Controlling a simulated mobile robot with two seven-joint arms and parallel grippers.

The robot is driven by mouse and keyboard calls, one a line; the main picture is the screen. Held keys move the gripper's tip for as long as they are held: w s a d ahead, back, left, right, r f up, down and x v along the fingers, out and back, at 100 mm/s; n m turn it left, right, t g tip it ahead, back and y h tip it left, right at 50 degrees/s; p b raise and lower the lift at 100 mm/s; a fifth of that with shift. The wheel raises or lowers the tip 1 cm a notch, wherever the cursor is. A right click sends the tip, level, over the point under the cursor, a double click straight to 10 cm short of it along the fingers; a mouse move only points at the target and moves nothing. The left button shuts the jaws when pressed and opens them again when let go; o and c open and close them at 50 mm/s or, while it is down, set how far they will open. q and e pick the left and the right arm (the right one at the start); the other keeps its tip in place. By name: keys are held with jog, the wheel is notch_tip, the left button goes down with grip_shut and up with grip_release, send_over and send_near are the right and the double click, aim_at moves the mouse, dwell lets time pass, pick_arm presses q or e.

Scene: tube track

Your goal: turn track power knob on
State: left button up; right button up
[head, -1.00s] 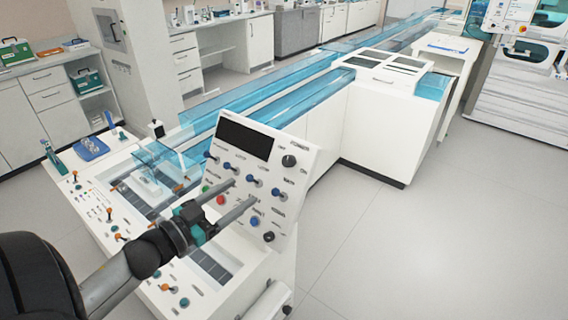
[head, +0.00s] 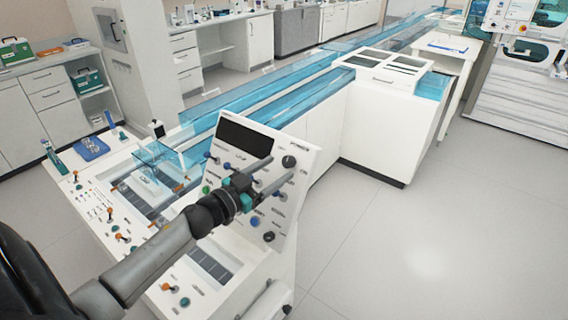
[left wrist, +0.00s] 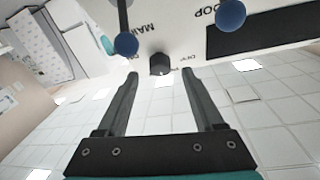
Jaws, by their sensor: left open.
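The white sloped control panel (head: 233,168) has a dark display at its upper left and a black round knob (head: 288,161) near its upper right corner, under small print. My left gripper (head: 281,168) is open in front of the panel, its fingertips close to that knob. In the left wrist view the black knob (left wrist: 159,64) lies centred just beyond the gap between the open fingertips (left wrist: 159,74). The fingers look short of it, and I cannot tell whether they touch it.
Blue-capped toggles (left wrist: 127,44) stick out of the panel beside the knob. A second black knob (head: 269,236) sits lower on the panel. A track with clear blue covers (head: 275,90) runs back behind it. The floor to the right (head: 430,235) is clear.

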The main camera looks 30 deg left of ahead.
aim_at(286, 163)
pick_arm(q)
jog(key=shift+w+d, duration=0.2)
jog(key=shift+w, duration=0.7)
jog(key=shift+w+d, duration=0.2)
jog(key=shift+w, duration=0.65)
jog(key=shift+c, duration=0.2)
grip_shut()
